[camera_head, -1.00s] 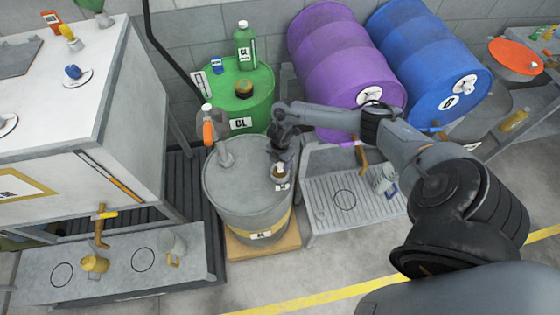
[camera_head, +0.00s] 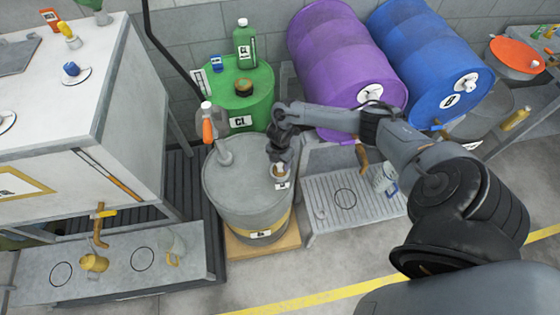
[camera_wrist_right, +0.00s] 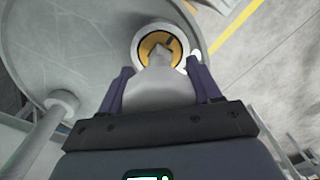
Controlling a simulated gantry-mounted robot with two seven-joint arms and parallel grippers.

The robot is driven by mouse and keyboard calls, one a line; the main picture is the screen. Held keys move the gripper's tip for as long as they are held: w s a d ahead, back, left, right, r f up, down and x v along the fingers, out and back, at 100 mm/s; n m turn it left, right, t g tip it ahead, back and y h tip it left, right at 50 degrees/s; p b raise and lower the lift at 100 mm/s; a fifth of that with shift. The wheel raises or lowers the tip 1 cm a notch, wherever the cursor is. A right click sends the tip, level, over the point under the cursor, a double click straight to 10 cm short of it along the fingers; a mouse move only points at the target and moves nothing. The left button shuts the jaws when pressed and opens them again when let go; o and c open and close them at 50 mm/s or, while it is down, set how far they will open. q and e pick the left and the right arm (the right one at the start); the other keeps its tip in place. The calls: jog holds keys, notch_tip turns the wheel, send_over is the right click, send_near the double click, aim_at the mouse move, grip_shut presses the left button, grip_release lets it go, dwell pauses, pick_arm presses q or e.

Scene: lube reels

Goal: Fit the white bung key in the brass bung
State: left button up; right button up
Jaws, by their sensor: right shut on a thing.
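The grey drum (camera_head: 235,190) stands upright, with the brass bung (camera_head: 279,171) near the right edge of its lid. My right gripper (camera_head: 281,158) is directly above the bung, pointing down. In the right wrist view, its two dark fingers (camera_wrist_right: 160,76) are shut on the white bung key (camera_wrist_right: 160,92). The key's narrow end is over the middle of the yellow, pale-rimmed brass bung (camera_wrist_right: 148,43). I cannot tell whether the key touches or sits in it; the key hides part of the bung. My left gripper is not in view.
A grey upright pipe (camera_head: 224,152) rises from the drum lid, left of my gripper. A green drum (camera_head: 245,108) with bottles stands behind. A slatted metal stand (camera_head: 335,205) is at the right, below the purple drum (camera_head: 345,60). Most of the lid is clear.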

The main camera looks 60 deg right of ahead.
jog(key=shift+f+b, duration=0.8)
jog(key=shift+f, duration=0.35)
jog(key=o, duration=1.2)
jog(key=shift+c, duration=0.2)
jog(key=shift+r, duration=0.1)
notch_tip(320, 180, up, 10)
jog(key=shift+p, duration=0.65)
jog(key=shift+r, duration=0.3)
jog(key=shift+a, duration=0.1)
